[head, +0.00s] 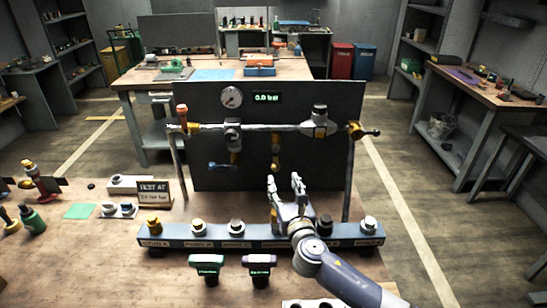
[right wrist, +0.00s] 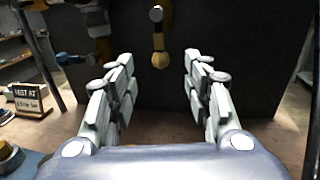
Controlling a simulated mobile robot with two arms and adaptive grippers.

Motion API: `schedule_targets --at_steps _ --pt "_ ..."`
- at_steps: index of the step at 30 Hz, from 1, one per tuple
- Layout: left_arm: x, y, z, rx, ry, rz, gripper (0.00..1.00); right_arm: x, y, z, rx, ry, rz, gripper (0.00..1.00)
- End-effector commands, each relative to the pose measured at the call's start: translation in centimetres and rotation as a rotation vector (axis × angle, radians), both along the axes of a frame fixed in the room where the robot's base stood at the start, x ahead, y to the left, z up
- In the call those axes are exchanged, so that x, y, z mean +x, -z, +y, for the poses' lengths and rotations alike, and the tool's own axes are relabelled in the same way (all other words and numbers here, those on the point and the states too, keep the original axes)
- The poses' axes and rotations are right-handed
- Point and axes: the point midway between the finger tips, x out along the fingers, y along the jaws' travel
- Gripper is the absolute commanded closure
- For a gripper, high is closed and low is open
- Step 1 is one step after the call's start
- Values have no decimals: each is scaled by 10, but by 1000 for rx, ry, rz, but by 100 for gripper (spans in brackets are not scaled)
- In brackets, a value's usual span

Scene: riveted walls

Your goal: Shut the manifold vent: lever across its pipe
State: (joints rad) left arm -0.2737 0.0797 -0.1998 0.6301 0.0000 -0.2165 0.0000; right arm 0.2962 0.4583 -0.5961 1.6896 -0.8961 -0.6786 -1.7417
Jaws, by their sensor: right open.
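The manifold is a horizontal pipe (head: 270,127) on posts in front of a dark panel, with fittings along it. A yellow lever (head: 275,165) hangs straight down, in line with the short pipe at mid-manifold; its rounded yellow end (right wrist: 160,60) shows in the right wrist view. To its left, a blue lever (head: 218,166) points sideways from a brass drop pipe (head: 235,158). No label shows which one is the vent. My right gripper (head: 286,187) is open and empty, below and in front of the yellow lever, fingers pointing at the panel. My left gripper is not in view.
A gauge (head: 231,97) and a display (head: 267,97) reading 0.0 bar are on the panel.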

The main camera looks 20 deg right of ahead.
Motion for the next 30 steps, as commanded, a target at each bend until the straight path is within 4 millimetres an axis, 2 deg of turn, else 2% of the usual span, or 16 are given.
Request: schedule_targets --at_steps 4,9,13,17,24,30 --pt "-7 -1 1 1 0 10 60 11 -1 -1 -1 2 -1 54" --pt "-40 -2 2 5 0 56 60 34 -1 -3 1 2 -1 54" --pt "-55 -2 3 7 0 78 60 54 -1 -4 2 2 0 54" --pt "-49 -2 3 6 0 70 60 72 0 -6 1 2 -1 54" --pt "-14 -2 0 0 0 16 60 97 1 -8 2 3 0 54" --pt "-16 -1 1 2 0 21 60 105 1 -9 3 2 1 54"
